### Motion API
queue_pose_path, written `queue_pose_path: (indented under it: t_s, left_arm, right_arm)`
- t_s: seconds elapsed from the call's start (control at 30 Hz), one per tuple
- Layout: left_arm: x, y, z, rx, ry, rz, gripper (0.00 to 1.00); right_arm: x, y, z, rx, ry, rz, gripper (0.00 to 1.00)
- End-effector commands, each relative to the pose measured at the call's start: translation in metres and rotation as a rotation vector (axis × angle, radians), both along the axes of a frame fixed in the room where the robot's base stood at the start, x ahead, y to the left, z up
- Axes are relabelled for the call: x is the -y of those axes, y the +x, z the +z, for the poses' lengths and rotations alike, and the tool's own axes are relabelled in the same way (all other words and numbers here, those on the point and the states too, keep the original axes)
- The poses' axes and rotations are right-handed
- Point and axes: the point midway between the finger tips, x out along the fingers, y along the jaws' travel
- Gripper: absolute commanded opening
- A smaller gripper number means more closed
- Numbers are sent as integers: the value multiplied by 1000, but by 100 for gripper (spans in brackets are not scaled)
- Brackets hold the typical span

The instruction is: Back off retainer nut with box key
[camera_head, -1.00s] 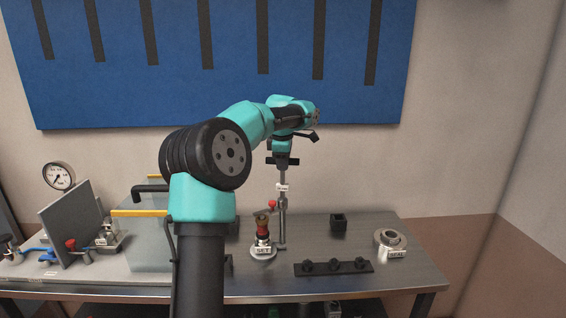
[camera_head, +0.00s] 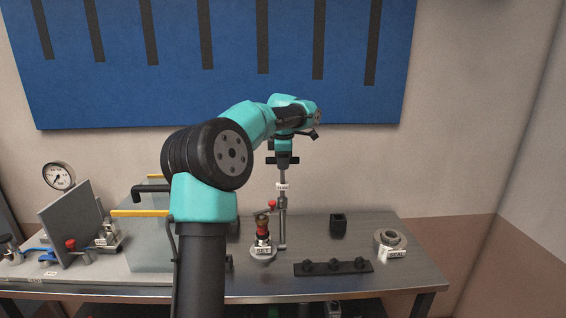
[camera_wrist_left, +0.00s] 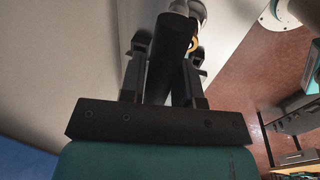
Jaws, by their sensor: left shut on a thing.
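My left gripper (camera_head: 282,160) is shut on the dark handle of the upright box key (camera_head: 283,176), which has a small white tag. The handle (camera_wrist_left: 172,50) also shows between the fingers in the left wrist view. The key's thin grey shaft points down and visually meets a grey post; where its lower end stops is unclear. Left of the post stands a red-brown and brass fitting (camera_head: 262,229) on a round base labelled SET (camera_head: 263,252). The retainer nut cannot be told apart on it. My right gripper is not in view.
A red knob (camera_head: 272,204) sits beside the post. A dark strip with several knobs (camera_head: 333,267), a black square holder (camera_head: 338,223) and a labelled grey ring (camera_head: 389,240) lie to the right. A clear panel (camera_head: 150,240) and pressure gauge (camera_head: 59,176) stand left.

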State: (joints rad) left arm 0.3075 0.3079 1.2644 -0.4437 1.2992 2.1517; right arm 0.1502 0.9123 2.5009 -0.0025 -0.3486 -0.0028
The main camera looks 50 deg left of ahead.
Motion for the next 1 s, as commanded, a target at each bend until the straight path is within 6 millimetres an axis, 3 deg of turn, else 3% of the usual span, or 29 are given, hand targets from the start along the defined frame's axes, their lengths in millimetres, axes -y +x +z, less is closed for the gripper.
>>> queue_pose_path:
  t_s: [1.0]
  left_arm:
    - [0,0,55,2,1,0,0]
  right_arm:
    - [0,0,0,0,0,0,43]
